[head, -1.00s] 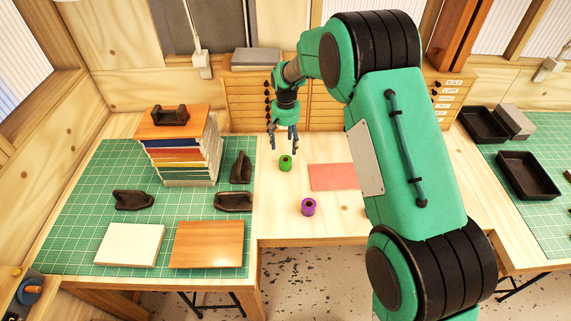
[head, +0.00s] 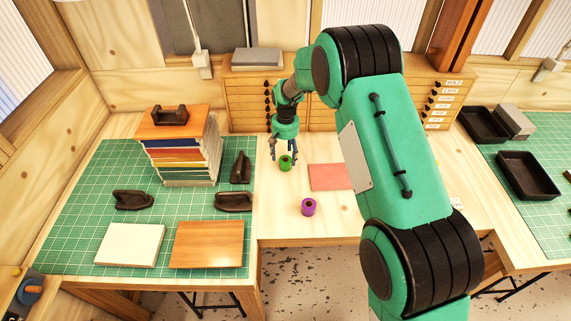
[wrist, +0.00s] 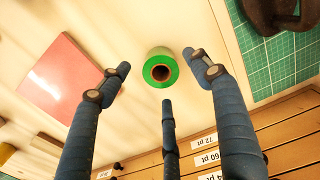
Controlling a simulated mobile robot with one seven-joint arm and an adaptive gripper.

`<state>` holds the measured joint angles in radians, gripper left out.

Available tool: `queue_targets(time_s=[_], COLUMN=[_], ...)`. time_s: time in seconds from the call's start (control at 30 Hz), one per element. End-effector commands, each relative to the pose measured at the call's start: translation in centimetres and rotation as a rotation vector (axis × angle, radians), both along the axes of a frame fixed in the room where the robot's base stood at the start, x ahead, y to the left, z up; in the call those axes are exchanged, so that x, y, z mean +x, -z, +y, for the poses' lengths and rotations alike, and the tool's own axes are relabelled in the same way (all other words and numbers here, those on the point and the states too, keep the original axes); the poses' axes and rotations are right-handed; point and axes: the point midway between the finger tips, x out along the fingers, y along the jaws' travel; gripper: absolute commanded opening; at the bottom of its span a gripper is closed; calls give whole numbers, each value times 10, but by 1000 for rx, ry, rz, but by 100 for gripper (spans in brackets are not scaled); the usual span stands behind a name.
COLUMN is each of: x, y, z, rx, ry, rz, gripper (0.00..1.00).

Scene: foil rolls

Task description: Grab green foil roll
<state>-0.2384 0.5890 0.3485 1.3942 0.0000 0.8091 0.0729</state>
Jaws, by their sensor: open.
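The green foil roll (head: 285,163) stands upright on the pale wooden bench. In the wrist view the green foil roll (wrist: 160,68) shows its green end and dark core just beyond the fingertips. My gripper (head: 284,152) points down over the roll, its fingers spread on either side of it. In the wrist view my gripper (wrist: 160,82) is open, with three blue fingers apart and nothing held between them. I cannot tell whether any finger touches the roll.
A purple roll (head: 308,207) stands nearer the bench's front edge. A pink sheet (head: 330,177) lies right of the green roll. A green cutting mat (head: 75,215) with dark weights and a book stack (head: 182,155) is at left. Wooden drawers (head: 247,105) stand behind.

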Motion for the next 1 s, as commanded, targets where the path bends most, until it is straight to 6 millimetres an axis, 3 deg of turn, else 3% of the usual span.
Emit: queue_targets(time_s=[0.4,1.0], x=[1,1], y=[42,45], z=[1,1], rx=[0,0], ry=[0,0], rz=[1,1], gripper=[63,63])
